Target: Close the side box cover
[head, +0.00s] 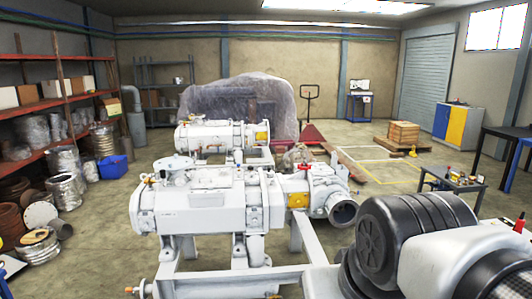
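A large white screw vacuum pump (205,208) stands on a white frame in the middle foreground. A yellow panel (298,200) sits on its right part, beside a dark round pipe opening (344,214). A red-handled part is on top of the pump. I cannot tell which part is the side box cover, or whether it is open or shut. The lower right shows a black and white part of my arm, which hides what lies behind it. My gripper does not show in this view.
A second white pump (215,138) stands behind the first. Red shelves (60,100) with boxes and metal parts line the left. A small dark table (452,180) with tools stands at the right. Open floor lies around a yellow marked area and a pallet with a wooden box (403,132).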

